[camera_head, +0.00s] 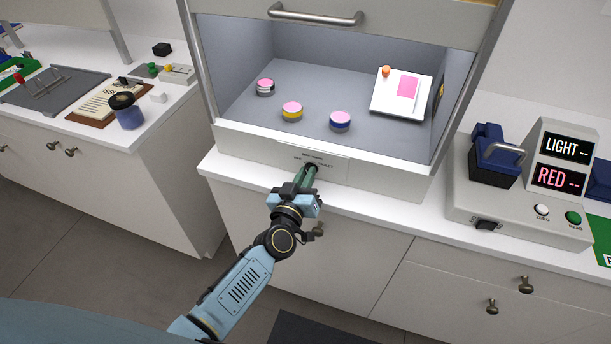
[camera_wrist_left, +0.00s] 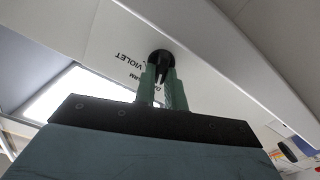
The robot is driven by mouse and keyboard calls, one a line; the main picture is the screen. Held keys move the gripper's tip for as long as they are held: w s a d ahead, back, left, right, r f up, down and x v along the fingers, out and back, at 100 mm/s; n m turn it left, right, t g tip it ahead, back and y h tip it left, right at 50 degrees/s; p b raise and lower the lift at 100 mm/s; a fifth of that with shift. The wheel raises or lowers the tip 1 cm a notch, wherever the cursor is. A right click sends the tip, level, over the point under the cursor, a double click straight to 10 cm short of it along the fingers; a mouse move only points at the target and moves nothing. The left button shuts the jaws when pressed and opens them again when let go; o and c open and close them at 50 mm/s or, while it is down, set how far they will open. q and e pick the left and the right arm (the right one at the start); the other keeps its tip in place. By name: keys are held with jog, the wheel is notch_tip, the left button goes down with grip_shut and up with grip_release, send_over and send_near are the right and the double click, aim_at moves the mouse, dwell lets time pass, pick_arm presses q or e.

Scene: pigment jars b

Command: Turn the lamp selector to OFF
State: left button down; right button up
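The lamp selector (camera_head: 312,168) is a small black knob on the white front panel (camera_head: 338,167) below the hood opening. In the left wrist view the knob (camera_wrist_left: 160,58) sits between the green fingertips of my left gripper (camera_wrist_left: 164,80). The left gripper (camera_head: 307,174) reaches up to the panel from below, with its fingers on both sides of the knob. The fingers look close around it, but contact is partly hidden. The printed labels are small; VIOLET is readable in the wrist view, and the OFF mark is not clear. My right gripper is not in view.
Pink-topped jars (camera_head: 292,110) and a white stand with a pink card (camera_head: 401,94) are inside the hood. A meter reading LIGHT and RED (camera_head: 562,160) stands at the right. The hood's raised sash handle (camera_head: 315,17) is above. The counter edge runs just below the panel.

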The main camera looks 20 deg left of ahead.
pick_arm(q)
jog(key=shift+n, duration=0.4)
jog(key=n, duration=0.2)
jog(key=shift+f+n, duration=0.1)
jog(key=shift+n, duration=0.3)
jog(key=shift+a+f+n+b, duration=0.15)
jog(key=shift+n+b, duration=0.35)
jog(key=shift+n, duration=1.7)
jog(key=c, duration=1.5)
grip_release()
jog(key=shift+o, duration=0.2)
